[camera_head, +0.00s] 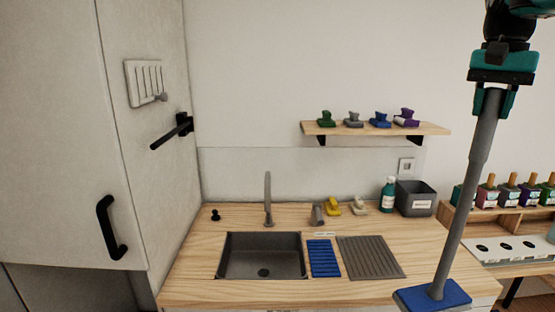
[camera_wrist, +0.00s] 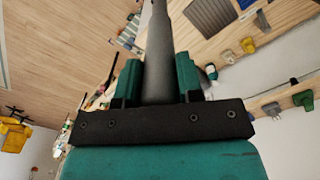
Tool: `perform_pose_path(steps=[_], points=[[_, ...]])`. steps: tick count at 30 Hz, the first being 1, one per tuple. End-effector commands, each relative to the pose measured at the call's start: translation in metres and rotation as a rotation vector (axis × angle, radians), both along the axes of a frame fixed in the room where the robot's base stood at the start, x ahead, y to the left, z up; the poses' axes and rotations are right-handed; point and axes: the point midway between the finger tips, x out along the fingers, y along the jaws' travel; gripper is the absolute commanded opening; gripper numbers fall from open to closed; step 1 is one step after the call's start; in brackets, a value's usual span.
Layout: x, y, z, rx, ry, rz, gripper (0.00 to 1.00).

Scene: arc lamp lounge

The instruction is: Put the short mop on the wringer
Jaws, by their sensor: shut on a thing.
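The short mop (camera_head: 466,190) has a grey pole and a flat blue head (camera_head: 432,295). It hangs nearly upright, slightly tilted, at the right of the head view, in front of the counter's right end. My gripper (camera_head: 492,100) is shut on the upper part of the pole. In the wrist view, the teal fingers of my gripper (camera_wrist: 158,82) sit on both sides of the grey pole (camera_wrist: 159,50). I cannot clearly identify the wringer. A yellow object with dark parts (camera_wrist: 14,135) shows at the wrist view's left edge, too small to name.
A wooden counter (camera_head: 200,290) holds a sink (camera_head: 262,256), a blue ribbed mat (camera_head: 323,258), a grey ribbed mat (camera_head: 371,257) and a grey bin (camera_head: 415,198). A wall shelf (camera_head: 350,129) carries several small items. A rack with bottles (camera_head: 508,196) stands at right.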

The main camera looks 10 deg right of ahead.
Motion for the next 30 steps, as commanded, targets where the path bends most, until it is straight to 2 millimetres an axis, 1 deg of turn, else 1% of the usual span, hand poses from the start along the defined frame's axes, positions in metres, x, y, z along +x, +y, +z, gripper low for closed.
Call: perform_pose_path(steps=[8,11,14,17,20,21,23,24,26,27,30], points=[[0.007,0.026,-0.051,0.002,0.003,0.106,0.0],[0.01,0.036,-0.075,0.002,0.004,0.153,0.0],[0.014,0.05,-0.103,0.003,0.005,0.209,0.0],[0.018,0.066,-0.137,0.004,0.007,0.277,0.0],[0.023,0.086,-0.178,0.005,0.009,0.36,0.0],[0.025,0.094,-0.196,0.005,0.011,0.397,0.0],[0.029,0.107,-0.224,0.007,0.012,0.453,0.0],[0.032,0.115,-0.242,0.006,0.011,0.489,0.0],[0.035,0.127,-0.266,0.006,0.011,0.538,0.0],[0.037,0.134,-0.282,0.006,0.011,0.571,0.0],[0.042,0.149,-0.314,0.004,0.008,0.635,0.0]])
